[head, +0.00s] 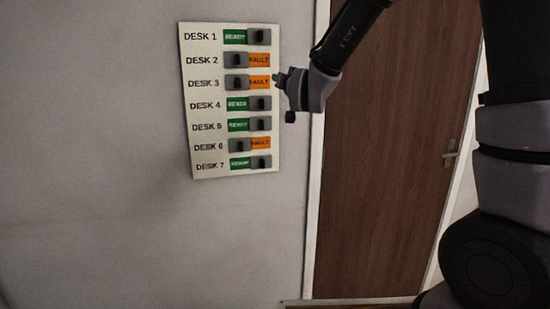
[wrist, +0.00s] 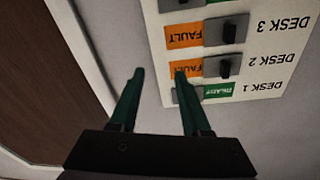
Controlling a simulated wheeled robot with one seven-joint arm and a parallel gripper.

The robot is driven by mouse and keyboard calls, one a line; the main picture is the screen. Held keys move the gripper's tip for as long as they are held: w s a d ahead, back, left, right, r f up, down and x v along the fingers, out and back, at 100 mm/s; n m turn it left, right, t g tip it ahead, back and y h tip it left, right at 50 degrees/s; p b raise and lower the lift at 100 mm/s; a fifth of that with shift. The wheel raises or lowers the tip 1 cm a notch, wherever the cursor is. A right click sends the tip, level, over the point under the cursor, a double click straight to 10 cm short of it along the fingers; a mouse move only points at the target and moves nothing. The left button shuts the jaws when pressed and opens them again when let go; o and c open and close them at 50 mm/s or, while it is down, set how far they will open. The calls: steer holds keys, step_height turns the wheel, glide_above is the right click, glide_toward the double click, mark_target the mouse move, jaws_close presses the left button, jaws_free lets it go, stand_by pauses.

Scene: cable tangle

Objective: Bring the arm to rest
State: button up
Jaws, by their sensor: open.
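My gripper (head: 277,80) is in front of the wall in the head view, just at the right edge of the white status board (head: 202,170), near the DESK 3 row. In the wrist view my gripper (wrist: 158,74) has its two green fingers spread apart with nothing between them. The board (wrist: 268,92) appears upside down there, with one finger overlapping its edge near the DESK 1 and DESK 2 rows. Whether a finger touches the board cannot be told. My arm reaches in from the upper right of the head view.
The board has sliders beside each label; DESK 2, 3 and 6 show orange FAULT, the others green READY. A brown door (head: 385,190) with a handle (head: 450,155) stands right of the board. The wall (head: 90,200) left of and below the board is bare.

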steer(key=s+d+m+g+h, duration=0.15)
steer(key=s+d+g, duration=0.65)
steer(key=s+d, duration=0.95)
steer(key=s+d+f+m+g, duration=0.1)
steer(key=s+d+f, duration=0.1)
steer(key=s, duration=0.3)
steer(key=s+d+f+m+g, duration=0.1)
steer(key=s+d+g, duration=0.1)
steer(key=s, duration=0.3)
steer(key=shift+s+d+f, duration=0.4)
steer(key=shift+d, duration=0.45)
